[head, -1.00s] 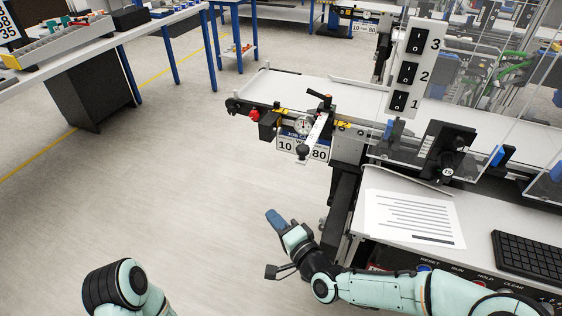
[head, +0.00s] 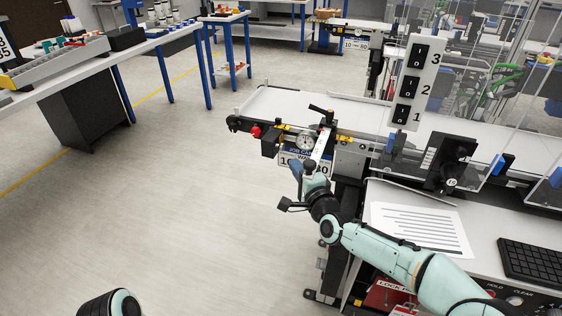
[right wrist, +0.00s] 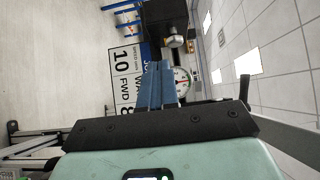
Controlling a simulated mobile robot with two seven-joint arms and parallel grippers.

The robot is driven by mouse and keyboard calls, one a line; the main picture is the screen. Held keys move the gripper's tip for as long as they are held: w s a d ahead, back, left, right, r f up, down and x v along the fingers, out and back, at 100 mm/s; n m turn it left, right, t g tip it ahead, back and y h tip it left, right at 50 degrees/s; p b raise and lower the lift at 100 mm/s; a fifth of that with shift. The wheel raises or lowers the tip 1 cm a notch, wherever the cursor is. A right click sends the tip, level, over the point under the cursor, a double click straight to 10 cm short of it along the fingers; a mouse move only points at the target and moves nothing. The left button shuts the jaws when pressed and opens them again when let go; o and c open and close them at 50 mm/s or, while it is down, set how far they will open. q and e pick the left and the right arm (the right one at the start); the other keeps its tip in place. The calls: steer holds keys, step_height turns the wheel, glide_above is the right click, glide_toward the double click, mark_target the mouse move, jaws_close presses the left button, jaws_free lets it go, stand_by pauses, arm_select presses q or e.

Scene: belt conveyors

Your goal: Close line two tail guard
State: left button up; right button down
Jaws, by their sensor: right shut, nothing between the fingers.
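My right gripper (head: 297,174) is shut and empty. It is in front of the near end of the belt conveyor (head: 283,101), just below a white arm with a black handle (head: 322,146). In the right wrist view its blue fingers (right wrist: 156,85) lie together in front of a white and blue sign (right wrist: 125,75) and beside a round dial (right wrist: 183,84). The dial also shows in the head view (head: 305,141). Clear guard panels (head: 485,130) stand along the belt; I cannot tell which part is the line two tail guard. My left gripper is out of view.
A white panel with switches 1, 2, 3 (head: 417,82) stands beside the belt. A red knob (head: 255,131) is at the conveyor's end. A desk with a paper (head: 418,229) and keyboard (head: 530,261) is at right. Open floor (head: 190,210) lies left.

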mark_target(274, 154)
steer(key=w+a, duration=0.2)
steer(key=a, duration=0.1)
steer(key=shift+w+a, duration=0.1)
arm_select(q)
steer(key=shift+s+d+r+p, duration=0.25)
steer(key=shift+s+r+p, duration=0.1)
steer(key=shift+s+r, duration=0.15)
arm_select(e)
steer(key=shift+w+a, duration=0.25)
steer(key=shift+a, duration=0.3)
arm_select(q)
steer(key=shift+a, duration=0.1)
arm_select(e)
steer(key=shift+s+a+h, duration=0.1)
steer(key=shift+a+h, duration=0.05)
steer(key=shift+h, duration=0.15)
steer(key=shift+a+m, duration=0.25)
steer(key=shift+m, duration=0.05)
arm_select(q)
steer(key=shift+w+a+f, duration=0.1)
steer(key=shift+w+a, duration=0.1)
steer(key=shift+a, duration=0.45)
arm_select(e)
steer(key=shift+t+h, duration=0.3)
